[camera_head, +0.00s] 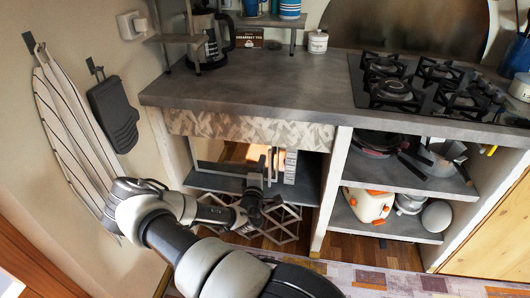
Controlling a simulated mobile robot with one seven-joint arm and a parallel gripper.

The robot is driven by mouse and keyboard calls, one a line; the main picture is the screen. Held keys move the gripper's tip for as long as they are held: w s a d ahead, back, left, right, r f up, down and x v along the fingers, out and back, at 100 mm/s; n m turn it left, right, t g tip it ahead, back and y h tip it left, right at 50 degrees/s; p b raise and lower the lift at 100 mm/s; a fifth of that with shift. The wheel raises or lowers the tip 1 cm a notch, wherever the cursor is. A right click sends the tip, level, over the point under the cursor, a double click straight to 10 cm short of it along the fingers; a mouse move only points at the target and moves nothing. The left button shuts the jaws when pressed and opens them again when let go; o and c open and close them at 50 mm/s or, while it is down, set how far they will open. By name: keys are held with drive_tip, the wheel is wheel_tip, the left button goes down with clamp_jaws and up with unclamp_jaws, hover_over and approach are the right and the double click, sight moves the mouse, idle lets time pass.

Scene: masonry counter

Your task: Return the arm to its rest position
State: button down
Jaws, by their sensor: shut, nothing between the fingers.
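My arm rises from the bottom of the head view, bends at the left and reaches right toward the open space under the counter. My gripper (272,165) is at the end of it, small and dark, with its fingers pointing up in front of the left compartment. The fingers are shut with nothing held between them. The gripper is below the front edge of the grey counter (250,95). Whether it touches anything in the compartment cannot be told from this view.
A lattice rack (285,228) stands low beside my wrist. A white post (333,185) divides the compartments. Right shelves hold pans (376,142) and a white-orange appliance (371,205). A gas hob (430,85) and coffee maker (208,42) are on top. Cloth and mitt (115,112) hang left.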

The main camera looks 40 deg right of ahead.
drive_tip(key=shift+v, duration=1.3)
